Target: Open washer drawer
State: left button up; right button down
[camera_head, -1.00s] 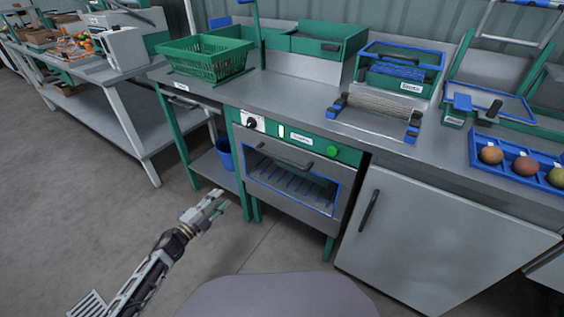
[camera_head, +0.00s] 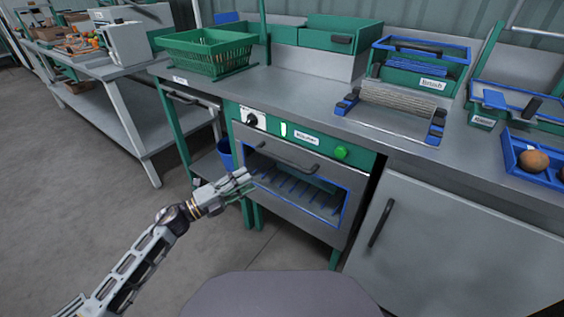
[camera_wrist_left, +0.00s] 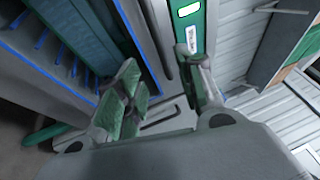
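The washer (camera_head: 268,137) stands in the middle of the head view, with a green control panel and a closed front with a blue-edged window. A dark bar handle (camera_head: 285,159) runs across the front above the window. My left gripper (camera_head: 246,183) is in front of the washer's left side, below and left of the handle, apart from it as far as I can tell. In the left wrist view my gripper's fingers (camera_wrist_left: 165,92) are spread with nothing between them; the washer's green panel (camera_wrist_left: 191,48) and window (camera_wrist_left: 50,58) lie beyond. My right gripper is not in view.
Right of the washer is a grey cabinet door (camera_head: 440,240) with a dark upright handle. The worktop above holds a green basket (camera_head: 205,55), a roller rack (camera_head: 395,105) and a blue tray (camera_head: 520,163). A blue bin (camera_head: 225,152) is left of the washer. Floor at left is clear.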

aim_at(281, 161)
pick_arm(q)
jog(key=shift+w+d, duration=0.1)
jog(key=shift+b+x, duration=1.5)
jog(key=shift+x, duration=5.25)
grip_shut()
